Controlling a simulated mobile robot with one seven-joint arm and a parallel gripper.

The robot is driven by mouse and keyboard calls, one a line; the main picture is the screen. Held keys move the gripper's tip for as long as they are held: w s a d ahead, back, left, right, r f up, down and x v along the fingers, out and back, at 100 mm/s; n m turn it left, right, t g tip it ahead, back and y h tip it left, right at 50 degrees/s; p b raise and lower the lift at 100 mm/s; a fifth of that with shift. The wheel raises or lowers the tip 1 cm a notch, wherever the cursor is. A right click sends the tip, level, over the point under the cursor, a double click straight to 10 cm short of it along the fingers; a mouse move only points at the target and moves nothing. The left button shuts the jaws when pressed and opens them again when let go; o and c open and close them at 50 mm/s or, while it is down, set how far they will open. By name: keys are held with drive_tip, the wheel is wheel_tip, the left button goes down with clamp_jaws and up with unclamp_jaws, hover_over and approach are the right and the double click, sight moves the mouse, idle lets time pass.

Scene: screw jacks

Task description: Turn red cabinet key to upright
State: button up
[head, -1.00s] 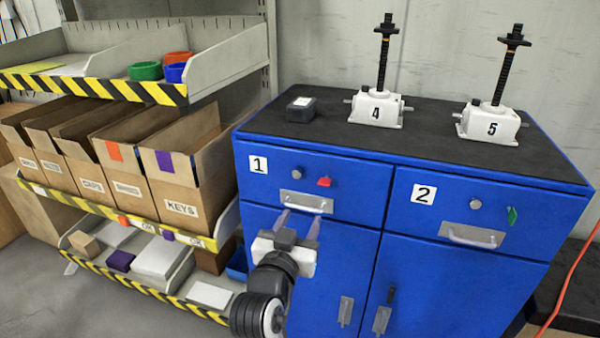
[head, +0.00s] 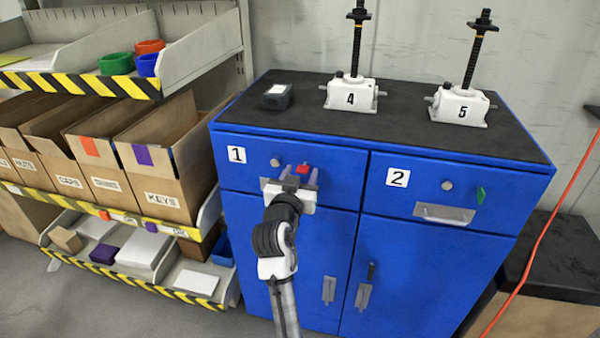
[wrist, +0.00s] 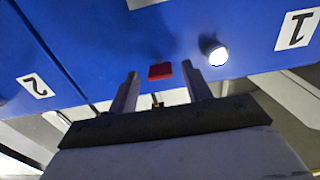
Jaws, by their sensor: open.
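The red key (head: 302,168) sits at the front of drawer 1 of the blue cabinet (head: 290,235), right of a round silver knob (head: 275,162). In the wrist view the key (wrist: 160,71) is a small red block, wider than tall. My gripper (head: 298,174) is open in front of the drawer. In the wrist view its fingertips (wrist: 160,76) stand on either side of the key, with a gap on each side. I cannot tell whether the tips reach as deep as the key.
Drawer 2 has a green key (head: 481,194) and a handle (head: 443,214). Screw jacks 4 (head: 351,95) and 5 (head: 460,104) and a dark box (head: 277,97) stand on top. A shelf with cardboard bins (head: 160,190) is at the left; an orange cable (head: 540,240) hangs at the right.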

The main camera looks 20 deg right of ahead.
drive_tip(key=c, duration=1)
drive_tip(key=n+p, duration=0.1)
drive_tip(key=n, duration=0.3)
drive_tip(key=shift+n, duration=0.3)
drive_tip(key=n+p, duration=0.2)
drive_tip(key=n, duration=0.2)
drive_tip(key=shift+w+r+n, duration=0.1)
drive_tip(key=shift+n, duration=0.2)
drive_tip(key=n+p, duration=0.3)
drive_tip(key=n, duration=0.2)
drive_tip(key=shift+n+p, duration=1.4)
drive_tip(key=shift+n, duration=0.5)
